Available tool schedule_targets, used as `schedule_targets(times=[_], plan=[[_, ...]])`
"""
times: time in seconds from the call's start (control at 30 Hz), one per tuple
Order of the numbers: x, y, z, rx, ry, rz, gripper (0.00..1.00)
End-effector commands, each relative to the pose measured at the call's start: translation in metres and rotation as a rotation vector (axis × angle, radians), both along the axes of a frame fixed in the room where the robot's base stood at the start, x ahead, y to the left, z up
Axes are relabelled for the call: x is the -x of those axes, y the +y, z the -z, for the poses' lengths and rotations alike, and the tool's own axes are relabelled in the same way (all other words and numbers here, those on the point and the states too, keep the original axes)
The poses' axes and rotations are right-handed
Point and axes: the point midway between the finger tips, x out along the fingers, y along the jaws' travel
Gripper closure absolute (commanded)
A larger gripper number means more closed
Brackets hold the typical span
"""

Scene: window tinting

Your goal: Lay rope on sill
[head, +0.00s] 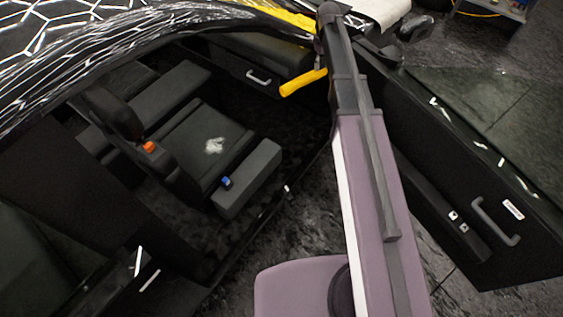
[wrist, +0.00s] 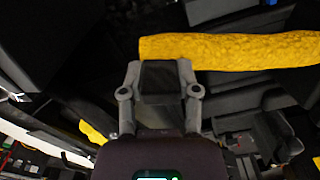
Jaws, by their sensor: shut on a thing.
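The yellow rope (wrist: 240,52) is thick and rough-surfaced. In the wrist view it runs right from my gripper (wrist: 160,68), whose fingers are shut on its left end. In the head view a yellow length (head: 303,82) sticks out left of my arm, and more yellow shows by the windshield base. My gripper is hidden behind my arm there. The open car door at the right has a long top edge (head: 475,135); I cannot tell which edge is the sill. Yellow patches also show lower in the wrist view.
The car's seat (head: 205,140) has an orange (head: 149,147) and a blue buckle (head: 225,182). A grey door pull (head: 495,222) is on the open door's inner face. Dark floor is clear between the door and the car body. A white roll lies at the top.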

Motion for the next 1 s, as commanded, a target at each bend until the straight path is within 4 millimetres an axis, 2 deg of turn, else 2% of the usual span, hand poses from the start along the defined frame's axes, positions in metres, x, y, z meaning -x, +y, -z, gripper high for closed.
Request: schedule_targets(times=[0.17, 0.37, 0.57, 1.0], plan=[[0.000, 0.000, 0.002, 0.000, 0.000, -0.001, 1.00], [0.002, 0.004, 0.017, 0.000, 0.000, -0.008, 1.00], [0.005, 0.012, 0.045, -0.001, 0.001, -0.023, 1.00], [0.014, 0.033, 0.120, -0.001, 0.001, -0.067, 1.00]])
